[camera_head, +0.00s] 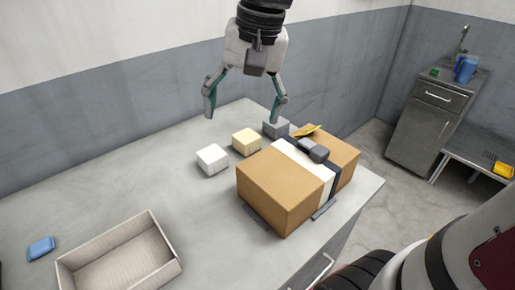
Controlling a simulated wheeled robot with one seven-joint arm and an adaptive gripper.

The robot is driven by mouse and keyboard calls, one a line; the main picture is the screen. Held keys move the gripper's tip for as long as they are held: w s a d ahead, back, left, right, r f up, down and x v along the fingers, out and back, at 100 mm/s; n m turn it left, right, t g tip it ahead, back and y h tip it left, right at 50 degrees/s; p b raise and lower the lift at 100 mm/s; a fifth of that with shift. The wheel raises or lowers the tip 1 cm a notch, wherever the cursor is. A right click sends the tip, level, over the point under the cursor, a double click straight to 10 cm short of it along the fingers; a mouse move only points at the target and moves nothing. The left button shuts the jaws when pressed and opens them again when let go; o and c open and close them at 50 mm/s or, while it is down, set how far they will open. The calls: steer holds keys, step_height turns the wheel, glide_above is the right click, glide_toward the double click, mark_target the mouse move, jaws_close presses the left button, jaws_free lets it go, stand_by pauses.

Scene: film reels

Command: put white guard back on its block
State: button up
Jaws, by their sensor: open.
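My gripper (243,115) hangs open and empty above the back of the grey table, its two fingers spread wide and pointing down. Below it are a small white block-shaped piece (212,160), a cream-yellow block (246,142) and a grey block (276,128), in a slanting row behind the box. The white piece stands alone on the tabletop, left of the yellow block and apart from it. I cannot tell for sure which piece is the white guard or which block is its own.
A large brown box (276,194) with a white band and a dark strap carries a small dark grey piece (313,149) and a yellow piece (307,131). An open pale tray (160,247) and a blue item (41,249) lie front left. The table's left-middle is clear.

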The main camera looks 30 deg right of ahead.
steer(key=s+f+n+t, duration=0.1)
steer(key=s+f+n, duration=0.1)
steer(key=s, duration=0.4)
steer(key=s+f+n+t+h, duration=0.1)
steer(key=s+f+n, duration=0.1)
steer(key=s, duration=0.5)
steer(key=shift+s+f+n, duration=0.25)
steer(key=shift+s+n, duration=0.05)
steer(key=shift+n, duration=0.6)
